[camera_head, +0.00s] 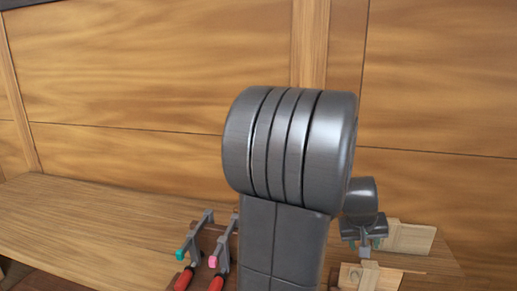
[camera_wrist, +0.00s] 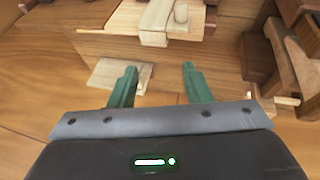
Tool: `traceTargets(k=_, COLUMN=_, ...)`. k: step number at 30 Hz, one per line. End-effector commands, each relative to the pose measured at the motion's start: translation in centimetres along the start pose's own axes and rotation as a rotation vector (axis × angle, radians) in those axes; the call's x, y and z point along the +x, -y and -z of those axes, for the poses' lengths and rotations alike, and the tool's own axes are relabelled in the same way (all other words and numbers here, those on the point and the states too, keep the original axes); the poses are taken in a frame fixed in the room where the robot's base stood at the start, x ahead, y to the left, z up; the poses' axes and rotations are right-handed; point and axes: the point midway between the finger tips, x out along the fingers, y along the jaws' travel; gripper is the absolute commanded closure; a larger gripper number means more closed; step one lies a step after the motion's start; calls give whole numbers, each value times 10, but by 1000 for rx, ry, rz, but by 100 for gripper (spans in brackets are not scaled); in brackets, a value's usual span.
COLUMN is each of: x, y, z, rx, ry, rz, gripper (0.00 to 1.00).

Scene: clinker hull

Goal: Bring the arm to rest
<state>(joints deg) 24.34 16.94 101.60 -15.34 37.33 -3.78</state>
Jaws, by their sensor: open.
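My gripper (camera_head: 364,246) shows in the head view behind my large grey arm link, over the right part of the wooden bench. The wrist view shows its two green fingers (camera_wrist: 160,70) spread apart with nothing held between them. A pale flat wooden piece (camera_wrist: 103,74) lies beyond and partly behind the left finger. My arm hides the middle of the bench in the head view.
Pale wooden blocks (camera_head: 412,238) (camera_head: 385,279) sit around my gripper. Dark brown wooden pieces (camera_wrist: 290,60) stand at right in the wrist view. The bench's left part (camera_head: 90,215) is clear.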

Motion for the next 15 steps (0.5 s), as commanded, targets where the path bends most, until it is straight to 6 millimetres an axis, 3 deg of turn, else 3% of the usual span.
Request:
traceTargets(k=1, x=-12, y=-3, z=5, rx=0, ry=-1, rz=0, gripper=56)
traceTargets(k=6, x=-29, y=-8, z=12, rx=0, ry=0, rz=0, gripper=56)
traceTargets(k=15, x=-41, y=-12, z=17, rx=0, ry=0, rz=0, gripper=56)
